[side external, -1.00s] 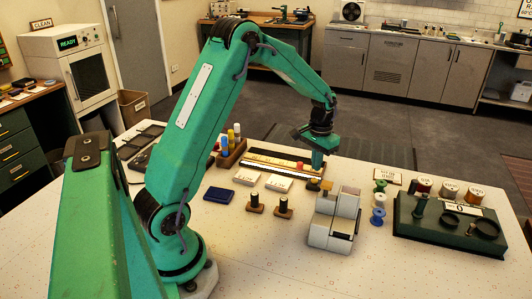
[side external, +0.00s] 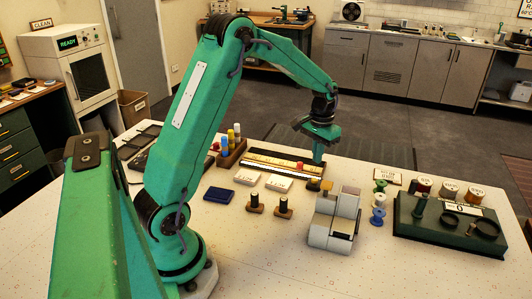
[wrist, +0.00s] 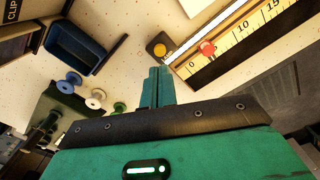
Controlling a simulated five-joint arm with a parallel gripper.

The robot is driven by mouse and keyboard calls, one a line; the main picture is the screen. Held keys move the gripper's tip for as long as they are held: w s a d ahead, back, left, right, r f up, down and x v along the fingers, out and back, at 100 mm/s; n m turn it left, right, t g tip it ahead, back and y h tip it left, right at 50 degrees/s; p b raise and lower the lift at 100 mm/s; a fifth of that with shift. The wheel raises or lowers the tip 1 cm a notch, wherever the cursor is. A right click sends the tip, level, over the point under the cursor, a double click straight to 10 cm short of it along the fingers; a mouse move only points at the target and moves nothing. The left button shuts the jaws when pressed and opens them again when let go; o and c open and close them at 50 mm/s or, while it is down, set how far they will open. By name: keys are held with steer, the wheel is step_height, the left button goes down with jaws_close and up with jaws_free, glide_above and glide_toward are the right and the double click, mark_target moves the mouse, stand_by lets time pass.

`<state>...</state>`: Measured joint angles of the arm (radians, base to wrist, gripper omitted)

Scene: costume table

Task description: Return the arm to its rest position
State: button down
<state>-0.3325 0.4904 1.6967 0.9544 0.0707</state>
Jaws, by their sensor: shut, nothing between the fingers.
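My gripper (side external: 318,158) is shut and empty. In the side external view it hangs from my green arm, fingers pointing down, near the right end of the measuring board (side external: 262,158). In the wrist view the shut green fingers (wrist: 158,74) point towards a round yellow-topped black piece (wrist: 160,46) on the table and appear apart from it. The measuring board (wrist: 233,45) with its red knob (wrist: 207,47) lies to the right there. The arm is bent and reaches out over the table.
A green stand (side external: 450,228) is farther right, beside thread spools (side external: 379,200). A rack of coloured bottles (side external: 231,148) stands left of the board. The front tabletop is mostly clear.

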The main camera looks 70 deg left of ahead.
steer(key=s+d+r+m+t, duration=0.1)
steer(key=s+d+r+t, duration=0.2)
steer(key=s+d+r, duration=0.85)
steer(key=s+d+r+m+t, duration=0.1)
steer(key=s+d, duration=0.1)
steer(key=s, duration=0.3)
steer(key=s+d+r+m+t, duration=0.1)
steer(key=s+d+r, duration=0.1)
steer(key=s, duration=0.4)
steer(key=shift+s+t, duration=0.25)
steer(key=shift+t, duration=0.05)
